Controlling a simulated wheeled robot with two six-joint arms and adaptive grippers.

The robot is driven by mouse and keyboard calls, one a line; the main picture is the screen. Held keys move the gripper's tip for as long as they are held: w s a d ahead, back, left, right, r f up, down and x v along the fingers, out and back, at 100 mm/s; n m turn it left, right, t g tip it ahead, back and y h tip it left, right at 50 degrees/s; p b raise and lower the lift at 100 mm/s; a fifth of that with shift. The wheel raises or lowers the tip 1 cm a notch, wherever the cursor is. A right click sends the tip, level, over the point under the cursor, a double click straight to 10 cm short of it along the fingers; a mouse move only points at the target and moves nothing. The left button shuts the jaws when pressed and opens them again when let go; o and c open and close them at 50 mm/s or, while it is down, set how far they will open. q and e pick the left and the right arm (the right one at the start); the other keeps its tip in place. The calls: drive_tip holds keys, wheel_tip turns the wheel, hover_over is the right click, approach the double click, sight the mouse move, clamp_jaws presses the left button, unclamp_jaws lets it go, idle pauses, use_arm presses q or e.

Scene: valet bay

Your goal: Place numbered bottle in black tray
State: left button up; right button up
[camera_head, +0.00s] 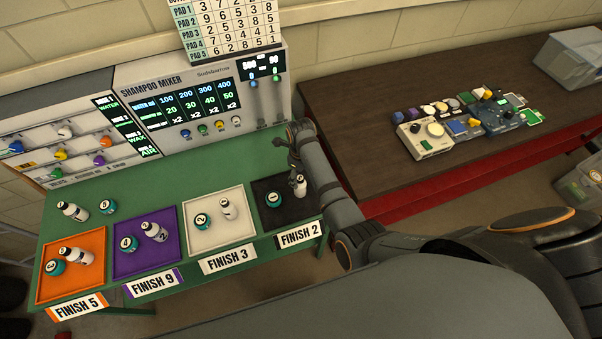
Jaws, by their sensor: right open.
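The black tray (271,217) is at the right end of the green table, behind a "FINISH 2" label (300,235). A teal round container numbered 2 (274,199) stands in its left part. A small white bottle with a dark cap (300,187) stands upright in its right part. My right gripper (295,168) comes in from the right and is open just above the white bottle; I cannot tell whether it touches the bottle. My left gripper is not in view.
White (243,238), purple (172,261) and orange (44,290) trays hold white bottles and teal containers. A white bottle (73,211) and a teal container (107,207) stand behind them. The shampoo mixer (205,75) backs the table. A brown table (370,150) holds several small devices.

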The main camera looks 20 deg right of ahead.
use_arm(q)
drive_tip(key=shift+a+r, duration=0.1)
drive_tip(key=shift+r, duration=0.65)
use_arm(e)
wheel_tip(320, 180, up, 6)
drive_tip(key=shift+f, duration=0.25)
